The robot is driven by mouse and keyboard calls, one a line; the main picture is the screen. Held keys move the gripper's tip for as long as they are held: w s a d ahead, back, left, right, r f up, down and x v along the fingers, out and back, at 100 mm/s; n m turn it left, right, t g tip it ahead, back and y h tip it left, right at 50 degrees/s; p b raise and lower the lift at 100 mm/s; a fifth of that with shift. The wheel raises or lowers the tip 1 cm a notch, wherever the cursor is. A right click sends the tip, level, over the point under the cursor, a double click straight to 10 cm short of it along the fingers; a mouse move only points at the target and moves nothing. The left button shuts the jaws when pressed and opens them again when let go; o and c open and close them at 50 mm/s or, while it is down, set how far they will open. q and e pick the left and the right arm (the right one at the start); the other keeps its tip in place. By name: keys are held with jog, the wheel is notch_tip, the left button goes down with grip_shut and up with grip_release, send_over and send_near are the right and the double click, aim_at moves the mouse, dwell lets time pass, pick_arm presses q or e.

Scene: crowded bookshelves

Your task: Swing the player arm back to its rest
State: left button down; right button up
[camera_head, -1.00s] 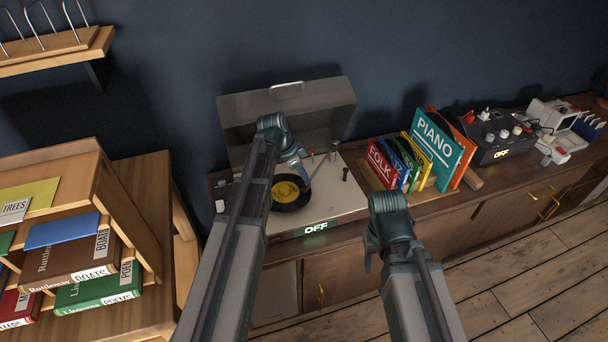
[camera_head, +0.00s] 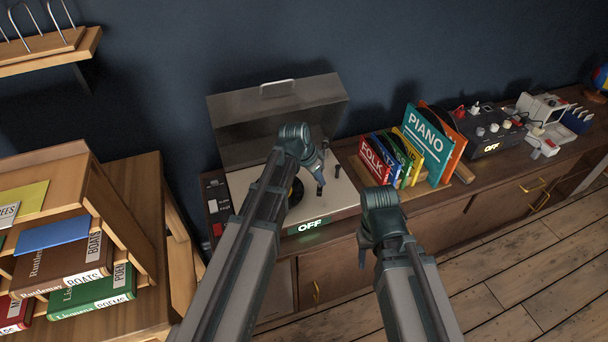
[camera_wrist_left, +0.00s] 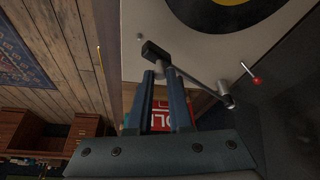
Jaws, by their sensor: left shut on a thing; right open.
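The record player (camera_head: 340,200) stands on the cabinet with its lid up and a green OFF sign on its front. Its black record, with a yellow label, is mostly hidden behind my left arm in the head view; part of it (camera_wrist_left: 213,12) shows in the left wrist view. The player arm (camera_wrist_left: 200,80) is a grey rod with a dark block at its end, clear of the record. My left gripper (camera_wrist_left: 160,72) is shut on the player arm near this block. It is also over the deck's right part in the head view (camera_head: 320,178). My right gripper (camera_head: 363,256) is open and empty before the cabinet.
Upright record sleeves (camera_head: 400,158) stand right of the player. A dark box with knobs (camera_head: 490,130) and an OFF sign stands further right. A wooden book rack (camera_head: 130,220) is at the left. The player's raised lid (camera_head: 280,120) is behind my left gripper.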

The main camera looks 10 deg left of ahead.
pick_arm(q)
jog(key=w+d+n+y, duration=0.1)
jog(key=d+n, duration=0.2)
jog(key=d, duration=0.2)
jog(key=w+d+n+t+y, duration=0.1)
jog(key=w+d+n, duration=0.1)
jog(key=d, duration=0.3)
jog(key=shift+w+n, duration=0.25)
jog(key=shift+n, duration=0.15)
jog(key=shift+d, duration=0.15)
jog(key=c, duration=0.8)
grip_release()
jog(key=shift+w, duration=0.1)
jog(key=shift+c, duration=0.2)
jog(key=shift+r, duration=0.1)
jog(key=p+v, duration=1.2)
jog(key=v, duration=0.1)
jog(key=shift+r+p, duration=0.35)
jog(key=shift+p, duration=0.05)
